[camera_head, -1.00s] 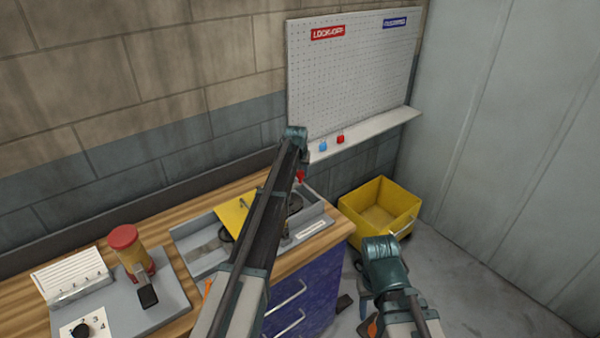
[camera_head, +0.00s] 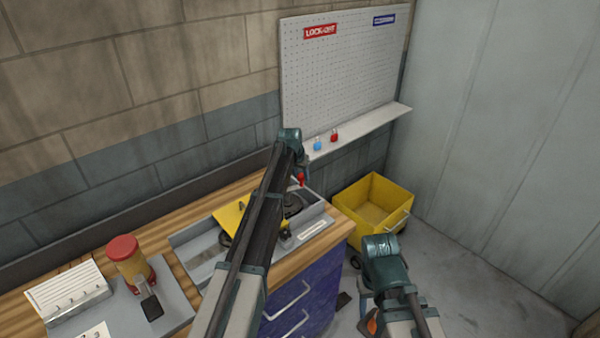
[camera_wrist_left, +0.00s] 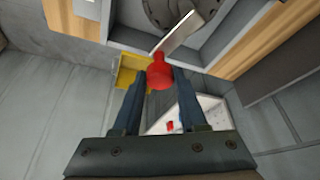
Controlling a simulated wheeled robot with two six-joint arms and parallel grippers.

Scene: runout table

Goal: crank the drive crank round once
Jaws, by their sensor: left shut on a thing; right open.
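The drive crank has a red knob (camera_wrist_left: 160,75) on a flat pale arm (camera_wrist_left: 181,34), which joins a dark round hub (camera_wrist_left: 172,10). My left gripper (camera_wrist_left: 158,82) is shut on the red knob, one finger on each side. In the head view the red knob (camera_head: 300,180) shows small at the right end of the grey tray-like housing (camera_head: 195,252). My left arm covers much of the housing there, and the left fingers are hardly visible. My right gripper (camera_head: 356,303) is low beside the bench, partly hidden behind its own arm, and away from the crank.
A yellow plate (camera_head: 230,217) stands in the housing. A red-capped cylinder (camera_head: 125,262) and a white slotted block (camera_head: 68,290) are at the left of the wooden bench. A yellow bin (camera_head: 365,222) stands on the floor at right. A pegboard (camera_head: 345,75) with a ledge hangs behind.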

